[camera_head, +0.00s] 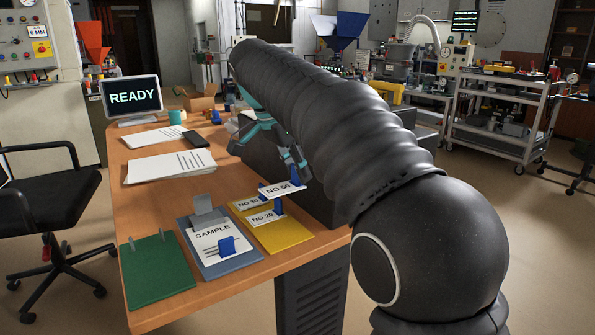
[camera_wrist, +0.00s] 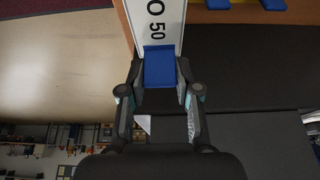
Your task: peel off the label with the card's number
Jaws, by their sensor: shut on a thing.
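My gripper (camera_head: 294,170) is shut on the blue tab of a white label reading NO 50 (camera_head: 283,188). In the wrist view the blue tab (camera_wrist: 159,68) sits between the fingers, with the label's "O 50" above it. The label appears raised over the yellow board (camera_head: 284,236). Two other white labels with blue tabs lie on that board: NO 20 (camera_head: 264,218), and another (camera_head: 247,203) whose number is small, perhaps 30. A white SAMPLE card (camera_head: 212,238) with a blue tab lies on a blue-grey clipboard (camera_head: 190,246). I cannot read a number on the card.
A green board (camera_head: 158,272) lies at the table's front left. Paper stacks (camera_head: 168,166) and a dark flat object (camera_head: 196,139) lie farther back. A monitor (camera_head: 132,97) reads READY. A dark block stands right of the labels. Bare wood shows between the papers and boards.

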